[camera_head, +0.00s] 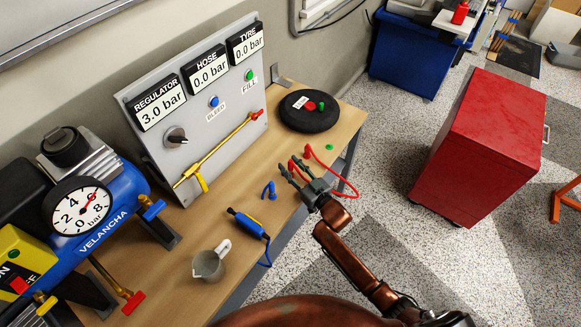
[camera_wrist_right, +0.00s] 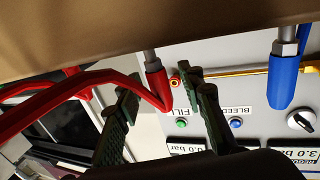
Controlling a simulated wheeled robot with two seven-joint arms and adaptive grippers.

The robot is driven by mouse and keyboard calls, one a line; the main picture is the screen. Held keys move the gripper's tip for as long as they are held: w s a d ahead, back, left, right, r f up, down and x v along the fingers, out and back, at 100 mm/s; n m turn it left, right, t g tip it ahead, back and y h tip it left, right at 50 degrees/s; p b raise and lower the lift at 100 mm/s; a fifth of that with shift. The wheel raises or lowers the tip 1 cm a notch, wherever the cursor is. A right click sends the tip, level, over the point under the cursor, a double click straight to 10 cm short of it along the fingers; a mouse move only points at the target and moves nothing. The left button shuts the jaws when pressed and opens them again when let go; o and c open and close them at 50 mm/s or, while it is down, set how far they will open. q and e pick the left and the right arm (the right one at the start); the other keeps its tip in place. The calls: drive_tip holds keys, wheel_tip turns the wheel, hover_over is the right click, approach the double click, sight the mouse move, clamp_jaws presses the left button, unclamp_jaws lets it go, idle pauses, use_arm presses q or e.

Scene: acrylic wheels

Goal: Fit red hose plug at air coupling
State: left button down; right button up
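The red hose plug (camera_wrist_right: 156,84) shows in the right wrist view as a tapered red body with a metal tip towards the tan bench surface. Its red hose (camera_head: 346,184) loops over the bench's right edge in the head view. My right gripper (camera_head: 290,170) is open around the bench's right side. In the wrist view its two fingers (camera_wrist_right: 160,84) stand apart on either side of the plug; contact does not show. A brass pipe (camera_head: 222,148) with a red end (camera_head: 257,114) crosses the grey panel. I cannot tell which fitting is the air coupling. My left gripper is not in view.
A blue plug (camera_wrist_right: 285,78) stands near, also seen as a blue piece (camera_head: 269,190). A black wheel (camera_head: 309,112), blue tool (camera_head: 247,224) and grey cup (camera_head: 209,264) sit on the bench. The blue compressor (camera_head: 118,196) is left; a red cabinet (camera_head: 480,145) stands right.

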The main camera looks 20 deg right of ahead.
drive_tip(key=shift+c, duration=2.2)
clamp_jaws()
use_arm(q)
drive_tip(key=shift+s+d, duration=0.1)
use_arm(e)
drive_tip(key=shift+r, duration=0.1)
